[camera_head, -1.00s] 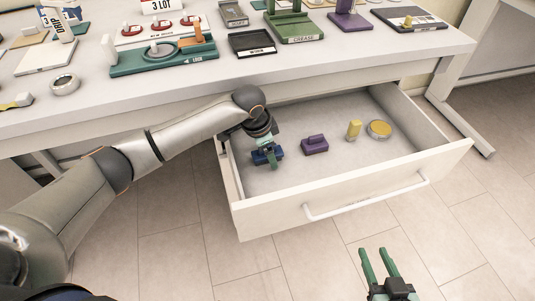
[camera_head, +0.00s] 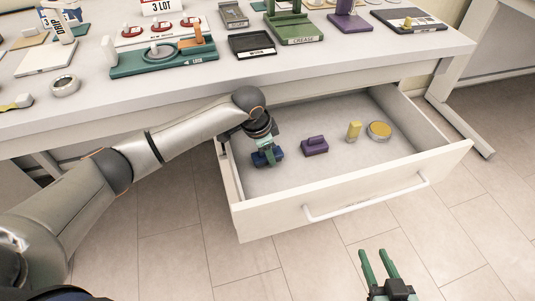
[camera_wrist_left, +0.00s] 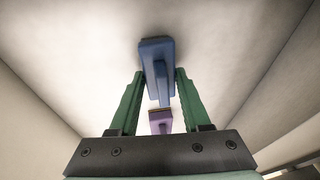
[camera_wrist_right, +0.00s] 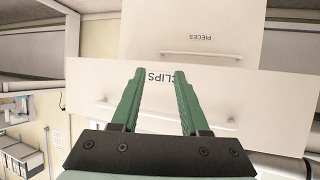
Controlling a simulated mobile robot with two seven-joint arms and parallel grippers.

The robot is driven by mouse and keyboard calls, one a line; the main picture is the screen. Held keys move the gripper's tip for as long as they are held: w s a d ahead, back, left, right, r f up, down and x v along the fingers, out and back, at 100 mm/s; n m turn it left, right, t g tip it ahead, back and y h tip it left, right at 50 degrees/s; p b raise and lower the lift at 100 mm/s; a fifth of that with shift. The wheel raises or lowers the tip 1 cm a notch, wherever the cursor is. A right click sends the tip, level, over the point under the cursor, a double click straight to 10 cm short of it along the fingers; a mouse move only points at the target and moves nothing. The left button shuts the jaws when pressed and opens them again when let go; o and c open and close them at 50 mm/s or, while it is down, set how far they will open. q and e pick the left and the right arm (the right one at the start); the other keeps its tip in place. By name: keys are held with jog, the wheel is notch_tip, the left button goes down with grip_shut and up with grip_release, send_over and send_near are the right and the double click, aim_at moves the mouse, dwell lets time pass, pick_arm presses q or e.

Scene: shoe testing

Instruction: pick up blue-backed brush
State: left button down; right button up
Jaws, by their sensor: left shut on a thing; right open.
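The blue-backed brush (camera_head: 267,158) is at the left end of the open drawer (camera_head: 330,166). My left gripper (camera_head: 266,150) reaches down into the drawer and is shut on the brush. In the left wrist view the brush (camera_wrist_left: 157,66) sits between the green fingers of my left gripper (camera_wrist_left: 158,85). Whether the brush touches the drawer floor is hard to tell. My right gripper (camera_head: 377,265) is open and empty, in front of the drawer and above the floor. In the right wrist view the fingers of my right gripper (camera_wrist_right: 159,85) are apart with nothing between them.
A purple-backed brush (camera_head: 314,146) lies to the right of the blue one. A yellow piece (camera_head: 354,130) and a round tin (camera_head: 379,129) are farther right. The tabletop (camera_head: 200,88) above holds several trays and stands.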

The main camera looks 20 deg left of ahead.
pick_arm(q)
jog(key=shift+r, duration=0.15)
jog(key=shift+r, duration=0.15)
notch_tip(320, 180, up, 2)
jog(key=shift+r+p, duration=0.2)
jog(key=shift+p, duration=0.5)
jog(key=shift+s+r+p, duration=0.35)
jog(key=shift+s+r, duration=0.05)
jog(key=shift+r, duration=0.35)
jog(key=s+a+r+p, duration=0.1)
jog(key=s+r+p, duration=0.1)
jog(key=s+r, duration=0.2)
jog(key=s+r+p, duration=0.1)
jog(key=s+r, duration=0.3)
jog(key=s, duration=0.5)
jog(key=shift+a+r+p, duration=0.2)
jog(key=shift+a+p, duration=0.2)
pick_arm(e)
jog(key=s+g, duration=0.1)
jog(key=s+f+g, duration=0.1)
jog(key=s, duration=0.1)
jog(key=s+a+f+g, duration=0.1)
jog(key=shift+s+f+m, duration=0.15)
jog(key=shift+f+m, duration=0.1)
jog(key=shift+m, duration=0.05)
